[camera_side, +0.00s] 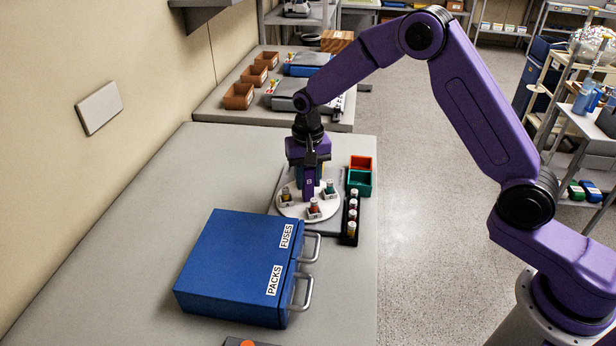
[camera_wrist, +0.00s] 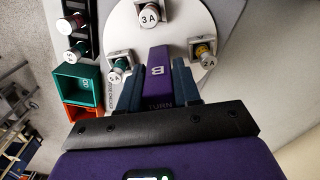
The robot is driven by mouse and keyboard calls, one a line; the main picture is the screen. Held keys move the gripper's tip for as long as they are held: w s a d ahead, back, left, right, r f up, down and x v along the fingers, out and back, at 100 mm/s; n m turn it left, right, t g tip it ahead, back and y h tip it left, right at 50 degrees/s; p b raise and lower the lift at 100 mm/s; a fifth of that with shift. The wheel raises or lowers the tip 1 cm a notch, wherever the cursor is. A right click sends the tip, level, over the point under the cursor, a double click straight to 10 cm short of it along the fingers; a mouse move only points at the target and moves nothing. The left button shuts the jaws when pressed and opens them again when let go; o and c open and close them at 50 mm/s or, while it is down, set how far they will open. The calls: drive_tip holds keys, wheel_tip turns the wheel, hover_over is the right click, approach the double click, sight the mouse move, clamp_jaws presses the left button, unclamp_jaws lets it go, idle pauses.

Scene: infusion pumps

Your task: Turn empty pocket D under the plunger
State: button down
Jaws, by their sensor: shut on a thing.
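A white turntable disc (camera_side: 296,212) sits on a grey plate and carries small pockets with vials. In the side view I see an amber vial (camera_side: 286,192), a red vial (camera_side: 314,206) and a teal vial (camera_side: 330,186) in them. In the wrist view the vial marked 3A (camera_wrist: 148,15) is at the top. My gripper (camera_wrist: 158,82) points down at the disc, its fingers shut on a purple handle (camera_wrist: 157,68) marked B and TURN. I cannot make out pocket D; my gripper hides part of the disc. I cannot identify the plunger.
A black rack (camera_side: 343,239) with several vials stands right of the disc. A green bin (camera_side: 359,182) and an orange bin (camera_side: 361,162) stand behind it. A blue case (camera_side: 225,265) with handles, labelled FUSES and PACKS, is in front. The table's left side is clear.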

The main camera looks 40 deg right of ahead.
drive_tip(key=shift+w+r+m, duration=0.1)
drive_tip(key=shift+m, duration=2.2)
drive_tip(key=c, duration=1.2)
unclamp_jaws()
drive_tip(key=shift+o, duration=0.2)
wheel_tip(320, 180, up, 17)
drive_tip(key=shift+r, duration=0.2)
